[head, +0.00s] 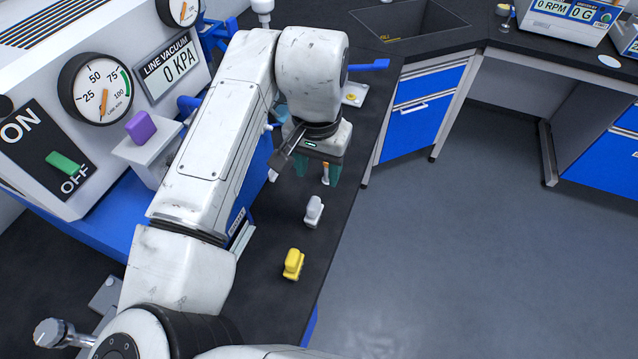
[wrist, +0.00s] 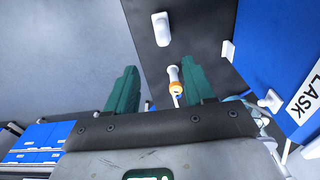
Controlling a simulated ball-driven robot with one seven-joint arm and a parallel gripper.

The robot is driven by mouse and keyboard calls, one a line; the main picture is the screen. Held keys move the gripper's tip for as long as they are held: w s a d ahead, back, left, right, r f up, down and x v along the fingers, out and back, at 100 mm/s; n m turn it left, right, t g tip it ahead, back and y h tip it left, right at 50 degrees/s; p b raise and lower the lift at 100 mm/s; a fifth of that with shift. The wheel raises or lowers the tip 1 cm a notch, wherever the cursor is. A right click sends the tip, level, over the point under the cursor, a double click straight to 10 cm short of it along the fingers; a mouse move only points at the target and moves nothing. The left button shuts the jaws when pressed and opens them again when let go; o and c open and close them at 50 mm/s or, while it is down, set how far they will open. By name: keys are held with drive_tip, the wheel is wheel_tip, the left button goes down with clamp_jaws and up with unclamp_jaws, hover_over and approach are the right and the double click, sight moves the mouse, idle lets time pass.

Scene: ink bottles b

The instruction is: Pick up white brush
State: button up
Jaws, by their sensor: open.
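A slim white piece with an orange band, which looks like the white brush (wrist: 174,75), shows between the finger tips in the wrist view, nearer the right finger. In the head view the brush (head: 326,173) is partly hidden by my gripper. My gripper (head: 317,170) points down over the dark counter with its two green fingers apart. In the wrist view my gripper (wrist: 160,85) is open, with nothing clamped. I cannot tell how far the brush is below the fingers.
A white block-like item (head: 314,211) and a yellow one (head: 292,264) stand on the dark counter (head: 268,305), nearer my base. A small tray (head: 354,94) with a yellow item lies beyond my gripper. The vacuum panel (head: 88,95) is at left. Open floor is at right.

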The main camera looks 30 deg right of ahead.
drive_tip(key=shift+w+a+f, duration=0.25)
drive_tip(key=shift+a, duration=0.3)
hover_over(314, 202)
drive_tip(key=f, duration=0.4)
drive_tip(key=shift+w+f, duration=0.25)
drive_tip(key=shift+w, duration=0.05)
drive_tip(key=shift+s+f+p, duration=0.15)
drive_tip(key=shift+f+p, duration=0.3)
drive_tip(key=shift+f, duration=1)
drive_tip(key=shift+s+f+p, duration=0.1)
drive_tip(key=shift+f+p, duration=0.3)
drive_tip(key=shift+f, duration=1)
drive_tip(key=shift+c, duration=0.4)
clamp_jaws()
